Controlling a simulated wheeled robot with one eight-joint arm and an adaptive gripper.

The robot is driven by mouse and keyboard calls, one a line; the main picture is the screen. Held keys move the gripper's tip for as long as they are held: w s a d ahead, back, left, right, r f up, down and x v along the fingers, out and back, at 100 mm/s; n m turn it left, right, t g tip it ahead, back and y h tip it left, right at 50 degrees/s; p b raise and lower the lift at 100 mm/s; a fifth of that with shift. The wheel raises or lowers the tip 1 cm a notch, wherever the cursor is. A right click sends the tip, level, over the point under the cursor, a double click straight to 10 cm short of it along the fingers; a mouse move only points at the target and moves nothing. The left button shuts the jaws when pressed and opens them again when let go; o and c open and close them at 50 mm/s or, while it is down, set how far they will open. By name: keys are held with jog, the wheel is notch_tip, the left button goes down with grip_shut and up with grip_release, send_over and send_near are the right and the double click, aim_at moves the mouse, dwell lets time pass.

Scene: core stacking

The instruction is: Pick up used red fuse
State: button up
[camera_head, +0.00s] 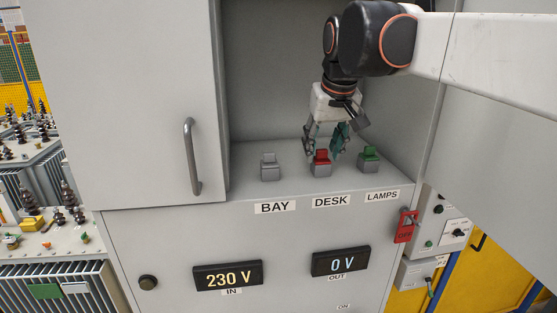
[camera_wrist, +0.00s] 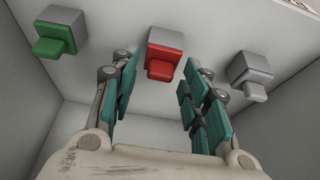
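The red fuse (camera_head: 321,157) sits in a grey holder above the DESK label in the cabinet recess. In the wrist view the red fuse (camera_wrist: 161,62) lies between and just beyond my fingertips. My gripper (camera_head: 326,150) is open over it, one teal-padded finger on either side. The wrist view also shows my gripper (camera_wrist: 158,78) with a wide gap and nothing held. I cannot tell whether a finger touches the holder.
A green fuse (camera_head: 370,153) stands right of the red one above LAMPS. A grey fuse (camera_head: 269,167) stands left above BAY. The recess walls and an open door (camera_head: 135,100) bound the space. A red padlock tag (camera_head: 405,226) hangs at the right edge.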

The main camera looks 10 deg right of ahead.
jog(key=c, duration=0.6)
jog(key=shift+r, duration=0.15)
